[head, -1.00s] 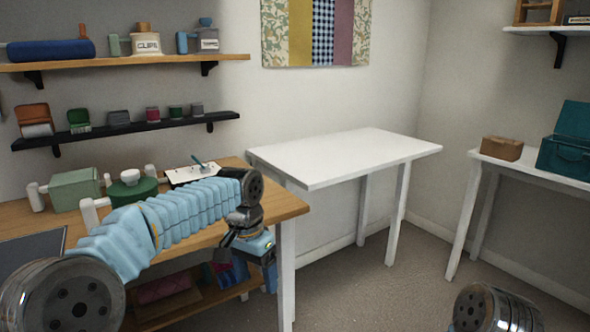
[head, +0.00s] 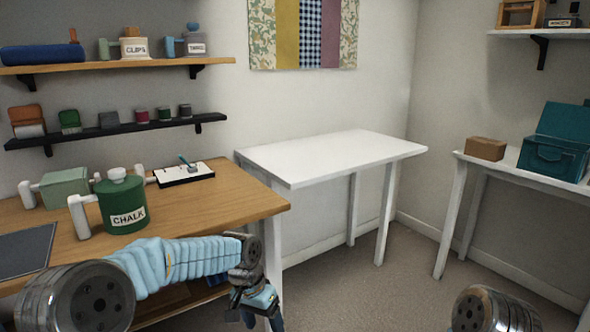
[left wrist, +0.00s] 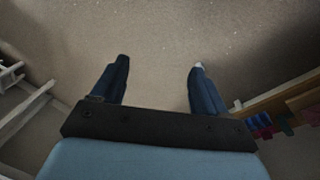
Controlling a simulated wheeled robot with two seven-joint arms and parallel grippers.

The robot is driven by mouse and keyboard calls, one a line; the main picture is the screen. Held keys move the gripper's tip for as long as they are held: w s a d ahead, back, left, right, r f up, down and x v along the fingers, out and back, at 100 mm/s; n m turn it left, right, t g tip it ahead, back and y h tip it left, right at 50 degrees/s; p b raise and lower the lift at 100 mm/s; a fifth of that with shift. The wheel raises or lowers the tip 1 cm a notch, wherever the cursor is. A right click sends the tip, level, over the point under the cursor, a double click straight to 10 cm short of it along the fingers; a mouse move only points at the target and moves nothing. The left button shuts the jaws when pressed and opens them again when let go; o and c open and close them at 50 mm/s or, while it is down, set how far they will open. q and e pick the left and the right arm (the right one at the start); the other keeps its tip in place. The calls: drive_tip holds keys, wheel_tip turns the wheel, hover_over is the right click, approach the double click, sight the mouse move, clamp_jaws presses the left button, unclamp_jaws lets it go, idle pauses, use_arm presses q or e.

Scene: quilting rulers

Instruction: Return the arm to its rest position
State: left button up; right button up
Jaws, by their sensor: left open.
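My left arm (head: 200,258) reaches in from the left, in front of the wooden workbench. Its gripper (head: 262,318) hangs low past the bench's right front corner, at the bottom edge of the head view. In the left wrist view the left gripper (left wrist: 158,66) points down at the carpet, its two dark blue fingers wide apart with nothing between them. Of my right arm only a round metal joint (head: 490,311) shows at the bottom right; its gripper is out of view.
An empty white table (head: 330,155) stands behind. A teal case (head: 553,158) and brown box (head: 485,149) sit on the right table.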

use_arm(q)
drive_tip(key=s+f+n+h, duration=0.15)
drive_tip(key=s+f, duration=0.35)
drive_tip(key=f, duration=0.5)
drive_tip(key=s+f+n, duration=0.2)
drive_tip(key=s+f, duration=0.3)
drive_tip(key=f, duration=0.5)
drive_tip(key=s+a+f+n, duration=0.1)
drive_tip(key=s+f+n, duration=0.1)
drive_tip(key=s+f, duration=0.2)
drive_tip(key=s+a+f+n, duration=0.1)
drive_tip(key=s+a+f, duration=0.1)
drive_tip(key=s, duration=0.8)
drive_tip(key=shift+a+f+n+t, duration=0.15)
drive_tip(key=shift+f+n+t, duration=0.25)
drive_tip(key=shift+f, duration=0.5)
drive_tip(key=shift+h, duration=0.25)
